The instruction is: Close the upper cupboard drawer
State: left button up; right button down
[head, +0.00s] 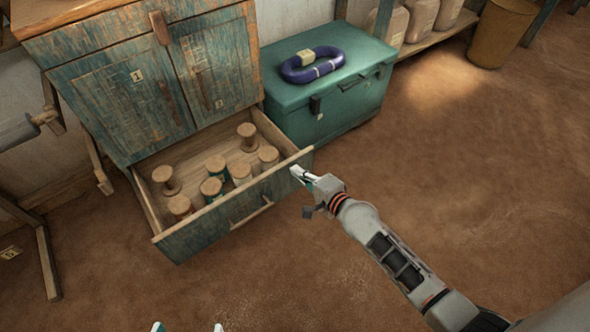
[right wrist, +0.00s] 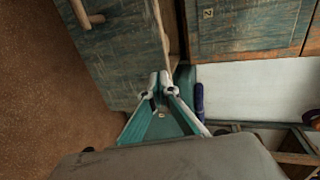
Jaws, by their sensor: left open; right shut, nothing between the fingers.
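The wooden cupboard (head: 130,75) has worn blue-green fronts; the open drawer (head: 215,222) sticks out below its doors. Several wooden spools (head: 212,190) stand in the drawer, some with green thread. Its bar handle (head: 252,213) is on the front. My right gripper (head: 302,174) is shut and empty, with its tips at the right end of the drawer front. In the right wrist view my right gripper (right wrist: 158,85) is close to the drawer front (right wrist: 110,50); I cannot tell if they touch. My left gripper (head: 187,327) is open at the bottom edge, mostly cut off.
A teal chest (head: 345,110) stands right of the cupboard, close to the open drawer, with a dark blue coil (head: 312,66) on its lid. A bin (head: 502,32) and a low shelf (head: 440,38) stand behind. The brown floor (head: 480,170) at right is clear.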

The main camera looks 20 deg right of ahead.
jog(key=shift+w+a+f, duration=0.1)
jog(key=shift+w+a, duration=0.05)
jog(key=shift+w, duration=0.15)
pick_arm(q)
jog(key=shift+s+d+f, duration=0.1)
jog(key=shift+d+f, duration=0.05)
jog(key=shift+d, duration=0.25)
pick_arm(e)
jog(key=shift+w, duration=0.25)
pick_arm(q)
jog(key=shift+n, duration=0.3)
